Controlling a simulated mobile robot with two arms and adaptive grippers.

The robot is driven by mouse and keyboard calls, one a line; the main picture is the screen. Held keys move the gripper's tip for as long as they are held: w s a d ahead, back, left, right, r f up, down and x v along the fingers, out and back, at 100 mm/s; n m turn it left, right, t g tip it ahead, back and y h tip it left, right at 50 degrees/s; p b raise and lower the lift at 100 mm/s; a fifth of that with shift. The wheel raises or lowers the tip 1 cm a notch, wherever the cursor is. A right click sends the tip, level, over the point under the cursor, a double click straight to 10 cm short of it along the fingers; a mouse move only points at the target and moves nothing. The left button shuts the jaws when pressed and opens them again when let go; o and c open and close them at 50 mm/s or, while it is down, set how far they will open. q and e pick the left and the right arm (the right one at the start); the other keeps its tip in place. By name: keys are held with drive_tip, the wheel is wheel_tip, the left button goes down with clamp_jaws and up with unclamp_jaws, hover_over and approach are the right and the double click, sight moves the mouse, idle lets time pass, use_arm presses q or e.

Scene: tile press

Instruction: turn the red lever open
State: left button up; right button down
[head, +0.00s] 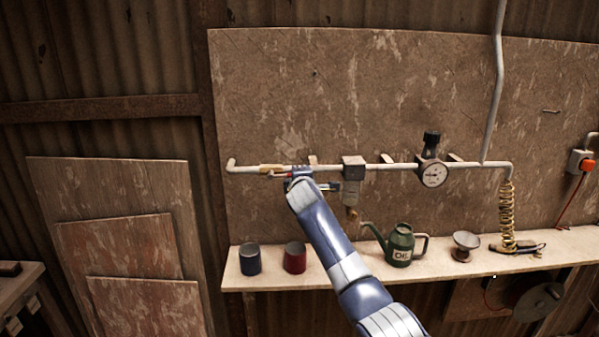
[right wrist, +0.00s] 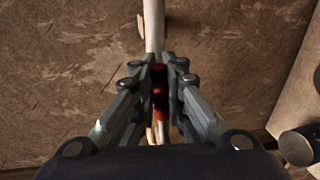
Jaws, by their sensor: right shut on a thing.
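The red lever (head: 281,174) sits on the white pipe, left of the grey filter block, and shows only in part beside my gripper in the head view. In the right wrist view the red lever (right wrist: 158,88) lies between the two fingers of my right gripper (right wrist: 160,75), which is shut on it. In the head view my right gripper (head: 303,178) is at the pipe, with my blue arm coming up from the lower right and hiding part of the lever. The brass valve body (head: 268,168) shows on the pipe. My left gripper is not in view.
The white pipe (head: 385,166) runs along the board with a filter block (head: 354,168) and a gauge (head: 433,174).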

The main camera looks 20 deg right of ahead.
drive_tip(key=shift+f+m, duration=0.3)
drive_tip(key=shift+f, duration=0.3)
drive_tip(key=c, duration=1.6)
unclamp_jaws()
drive_tip(key=shift+s, duration=0.15)
drive_tip(key=shift+c, duration=0.2)
drive_tip(key=shift+r, duration=0.2)
drive_tip(key=shift+s+a, duration=0.1)
drive_tip(key=v, duration=1.1)
drive_tip(key=shift+s, duration=0.4)
drive_tip(key=shift+r, duration=0.15)
